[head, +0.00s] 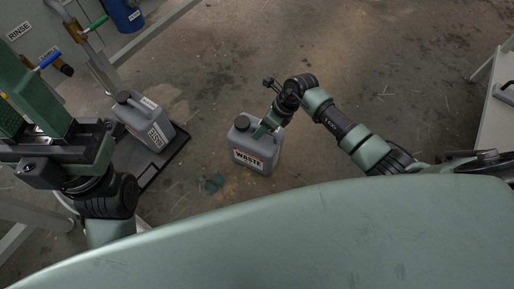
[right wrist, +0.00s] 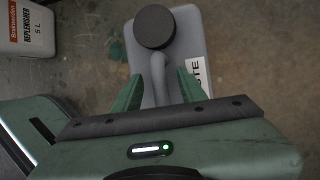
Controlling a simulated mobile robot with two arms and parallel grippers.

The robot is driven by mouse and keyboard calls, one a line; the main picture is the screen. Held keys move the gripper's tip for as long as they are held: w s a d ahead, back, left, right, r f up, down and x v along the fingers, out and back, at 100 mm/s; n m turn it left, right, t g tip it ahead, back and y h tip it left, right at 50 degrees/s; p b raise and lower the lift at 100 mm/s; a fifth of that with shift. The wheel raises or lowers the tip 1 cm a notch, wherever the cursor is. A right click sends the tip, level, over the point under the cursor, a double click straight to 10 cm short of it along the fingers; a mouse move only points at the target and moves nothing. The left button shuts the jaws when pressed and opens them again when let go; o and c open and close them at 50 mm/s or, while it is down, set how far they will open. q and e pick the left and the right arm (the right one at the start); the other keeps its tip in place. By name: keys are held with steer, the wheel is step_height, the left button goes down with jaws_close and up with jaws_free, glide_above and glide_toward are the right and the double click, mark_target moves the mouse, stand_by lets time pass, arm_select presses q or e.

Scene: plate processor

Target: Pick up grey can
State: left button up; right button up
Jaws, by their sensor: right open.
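A grey can (head: 250,160) with a WASTE label and dark cap stands upright on the floor near the middle of the head view. In the right wrist view, its grey top (right wrist: 192,45), black cap and handle are seen from above. My right gripper (right wrist: 160,90) is open, with its green fingers on either side of the handle and a gap at each side. In the head view, the right gripper (head: 264,131) is at the top of this can. A second grey WASTE can (head: 150,122) stands at left. My left gripper (head: 40,140) is at the left edge; its finger opening is unclear.
The second can stands on a dark tray (head: 165,168). Pipes with blue and green valve handles and a RINSE panel (head: 20,30) are at upper left, beside a blue container (head: 124,14). A white REPLENISHER can (right wrist: 30,32) shows in the wrist view.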

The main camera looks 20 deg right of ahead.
steer(key=shift+f, duration=0.1)
jaws_close()
steer(key=shift+w+a, duration=0.1)
stand_by(1.3)
